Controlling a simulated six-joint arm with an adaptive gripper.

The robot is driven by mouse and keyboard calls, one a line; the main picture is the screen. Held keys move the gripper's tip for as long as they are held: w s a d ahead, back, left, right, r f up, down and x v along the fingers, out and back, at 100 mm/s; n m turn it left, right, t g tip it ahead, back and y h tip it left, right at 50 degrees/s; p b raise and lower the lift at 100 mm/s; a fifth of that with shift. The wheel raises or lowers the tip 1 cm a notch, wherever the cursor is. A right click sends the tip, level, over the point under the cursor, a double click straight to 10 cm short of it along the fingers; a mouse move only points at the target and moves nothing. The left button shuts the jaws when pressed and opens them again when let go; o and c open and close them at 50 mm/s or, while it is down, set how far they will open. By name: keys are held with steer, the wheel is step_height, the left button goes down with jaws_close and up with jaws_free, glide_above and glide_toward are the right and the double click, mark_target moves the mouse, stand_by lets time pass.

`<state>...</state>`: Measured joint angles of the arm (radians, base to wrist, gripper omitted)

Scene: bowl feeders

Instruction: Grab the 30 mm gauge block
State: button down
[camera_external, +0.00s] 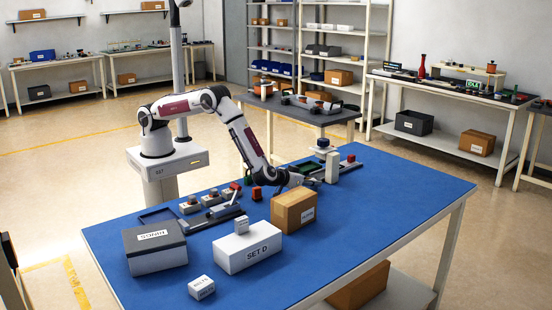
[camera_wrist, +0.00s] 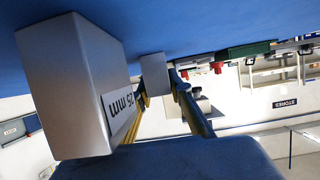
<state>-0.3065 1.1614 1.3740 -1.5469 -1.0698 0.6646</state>
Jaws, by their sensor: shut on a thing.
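My gripper (camera_wrist: 160,84) is shut on a small plain grey block (camera_wrist: 155,68) at the blue table surface. The wrist view is upside down, with the table at the top. No label shows on the held block, so I cannot read its size. A larger grey block labelled 25 mm (camera_wrist: 68,85) stands close to the camera, left of the fingers. In the external view my gripper (camera_external: 307,182) is low over the table, partly hidden behind a cardboard box. A pale upright block (camera_external: 332,167) stands just right of it.
The cardboard box (camera_external: 293,211) and white SET D box (camera_external: 247,252) stand in front of my gripper. A dark-lidded RINGS box (camera_external: 155,248) and small white box (camera_external: 202,287) are further left. Small fixtures line the back edge. The blue table (camera_external: 400,205) is clear at right.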

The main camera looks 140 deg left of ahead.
steer(key=shift+r, duration=0.15)
steer(key=shift+r, duration=4.9)
steer(key=shift+w+d, duration=0.1)
